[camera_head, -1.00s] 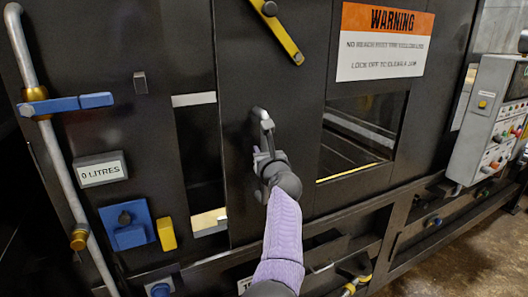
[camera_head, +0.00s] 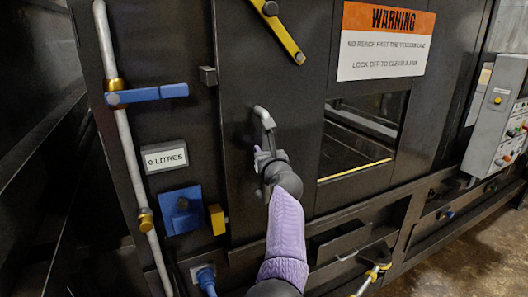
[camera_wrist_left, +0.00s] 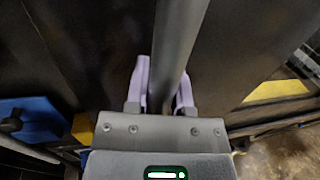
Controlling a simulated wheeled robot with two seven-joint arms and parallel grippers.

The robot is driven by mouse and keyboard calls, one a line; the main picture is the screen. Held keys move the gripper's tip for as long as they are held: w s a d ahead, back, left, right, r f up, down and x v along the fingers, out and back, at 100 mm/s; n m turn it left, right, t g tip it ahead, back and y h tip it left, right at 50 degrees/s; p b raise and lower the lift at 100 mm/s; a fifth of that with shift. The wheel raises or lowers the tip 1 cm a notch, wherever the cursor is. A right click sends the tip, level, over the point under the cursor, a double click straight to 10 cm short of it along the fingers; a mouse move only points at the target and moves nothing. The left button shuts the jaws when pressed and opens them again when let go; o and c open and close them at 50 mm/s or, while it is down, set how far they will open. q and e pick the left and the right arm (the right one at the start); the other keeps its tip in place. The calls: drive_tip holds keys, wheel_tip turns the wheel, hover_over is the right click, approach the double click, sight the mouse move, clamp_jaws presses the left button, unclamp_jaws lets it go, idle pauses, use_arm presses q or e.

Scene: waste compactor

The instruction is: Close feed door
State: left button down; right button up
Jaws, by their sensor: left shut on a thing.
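The feed door is a dark sliding panel (camera_head: 240,150) in the head view, with a pale upright bar handle (camera_head: 263,115). Its left edge lies against the fixed panel beside the blue bracket, with no opening showing between them. My left gripper (camera_head: 264,155) is shut on the handle; the wrist view shows the grey handle bar (camera_wrist_left: 180,45) between its two pale purple fingers (camera_wrist_left: 163,90). A yellow lever (camera_head: 278,33) slants across the upper part of the door. A yellow block (camera_head: 217,220) sits at the door's lower left edge. My right gripper is out of view.
A vertical pipe (camera_head: 130,160) with a blue lever handle (camera_head: 147,94) stands left of the door. A "0 LITRES" sign (camera_head: 165,157) and a blue bracket (camera_head: 182,210) are between them. A window (camera_head: 360,135) and a control box (camera_head: 495,115) are to the right.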

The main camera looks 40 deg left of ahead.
use_arm(q)
drive_tip(key=shift+a+r, duration=0.1)
drive_tip(key=c, duration=0.9)
unclamp_jaws()
drive_tip(key=o, duration=0.4)
drive_tip(key=shift+s+a, duration=0.1)
drive_tip(key=shift+s, duration=0.2)
drive_tip(key=shift+w, duration=0.1)
drive_tip(key=v, duration=1)
drive_tip(key=shift+p, duration=0.35)
